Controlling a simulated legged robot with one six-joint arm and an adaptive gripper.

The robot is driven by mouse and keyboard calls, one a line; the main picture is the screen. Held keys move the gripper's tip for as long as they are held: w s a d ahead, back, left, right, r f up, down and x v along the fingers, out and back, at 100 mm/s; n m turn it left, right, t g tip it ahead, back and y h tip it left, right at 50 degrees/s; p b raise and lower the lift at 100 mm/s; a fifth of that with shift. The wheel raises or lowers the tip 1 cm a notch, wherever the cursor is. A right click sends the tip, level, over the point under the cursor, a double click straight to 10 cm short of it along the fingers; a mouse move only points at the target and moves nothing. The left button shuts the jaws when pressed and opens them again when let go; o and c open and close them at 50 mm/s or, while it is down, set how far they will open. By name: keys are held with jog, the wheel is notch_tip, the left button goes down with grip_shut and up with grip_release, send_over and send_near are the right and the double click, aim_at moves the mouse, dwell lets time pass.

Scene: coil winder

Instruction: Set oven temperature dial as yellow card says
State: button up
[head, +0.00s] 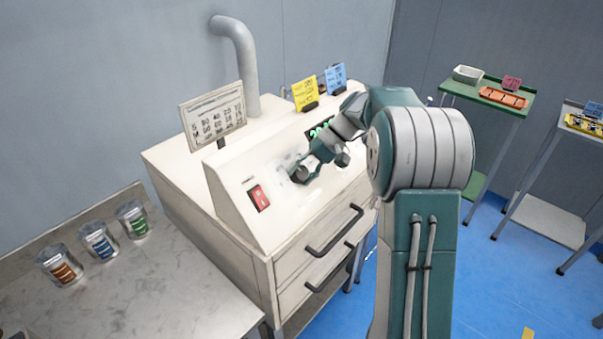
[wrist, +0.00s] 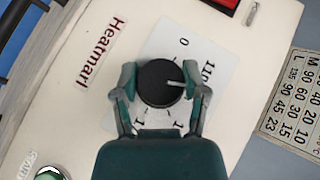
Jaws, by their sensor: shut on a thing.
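The dial (wrist: 158,80) is a round black knob with a white pointer line on a white scale plate in the wrist view. Its line points right in that view; the scale figures are partly covered. My gripper (wrist: 160,92) has one finger on each side of the dial and is shut on it. In the head view my gripper (head: 306,170) is at the oven's sloped front panel and hides the dial. The yellow card (head: 305,93) stands upright on top of the oven (head: 235,212); its writing is too small to read.
A blue card (head: 336,78) stands beside the yellow one. A chart sign (head: 213,115) stands at the left. A red switch (head: 258,197) is on the panel, with drawer handles (head: 335,230) below. Several jars (head: 98,242) stand on the left counter. Trolleys stand at the right.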

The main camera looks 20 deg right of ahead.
jog(key=shift+f+m+t+y, duration=0.1)
jog(key=shift+m+t+y, duration=0.5)
jog(key=shift+m+y, duration=0.75)
jog(key=shift+m, duration=0.25)
jog(key=o, duration=1.2)
jog(key=shift+c, duration=0.2)
jog(key=v, duration=1.2)
jog(key=shift+d+f, duration=0.1)
